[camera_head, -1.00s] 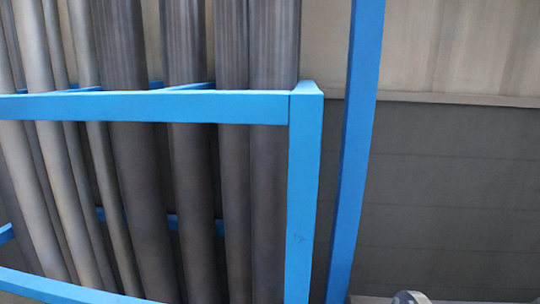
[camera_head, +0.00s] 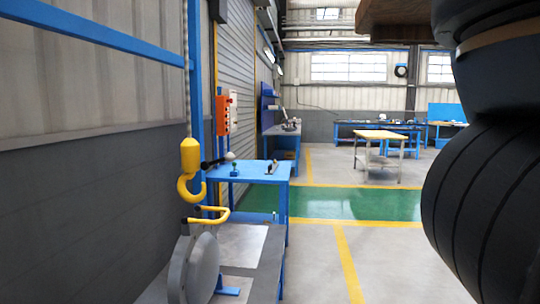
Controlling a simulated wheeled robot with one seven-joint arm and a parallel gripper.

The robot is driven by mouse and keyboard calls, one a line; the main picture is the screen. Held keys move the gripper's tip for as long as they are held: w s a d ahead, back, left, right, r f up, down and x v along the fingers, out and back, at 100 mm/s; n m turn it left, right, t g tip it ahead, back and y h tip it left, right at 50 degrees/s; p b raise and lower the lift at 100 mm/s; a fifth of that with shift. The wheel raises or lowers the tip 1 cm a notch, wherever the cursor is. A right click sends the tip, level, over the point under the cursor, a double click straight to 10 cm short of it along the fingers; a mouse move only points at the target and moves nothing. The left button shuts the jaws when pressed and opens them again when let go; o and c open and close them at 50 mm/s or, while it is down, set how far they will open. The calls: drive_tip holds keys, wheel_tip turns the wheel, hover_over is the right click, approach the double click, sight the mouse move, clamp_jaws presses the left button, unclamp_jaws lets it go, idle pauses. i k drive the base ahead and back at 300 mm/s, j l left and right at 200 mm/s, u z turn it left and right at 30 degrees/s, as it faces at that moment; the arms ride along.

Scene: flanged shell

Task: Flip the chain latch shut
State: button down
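I cannot pick out the chain latch for certain. A yellow hook (camera_head: 190,172) hangs at the left on a thin chain (camera_head: 187,100) in front of the wall. Just below and right of it, a grey rounded shell (camera_head: 203,264) stands at the near end of a metal-topped bench, partly cut off by the bottom edge. A yellow bent handle (camera_head: 212,216) shows just above the shell. Whether the latch is on the shell or the handle is too small to tell. My gripper is not in view.
The metal bench top (camera_head: 243,245) and a blue table (camera_head: 252,172) run along the left wall. A large black ribbed stack (camera_head: 485,200) blocks the near right. The floor (camera_head: 395,255) between is clear.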

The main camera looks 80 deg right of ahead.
sight(230, 156)
drive_tip(key=z, duration=1.3)
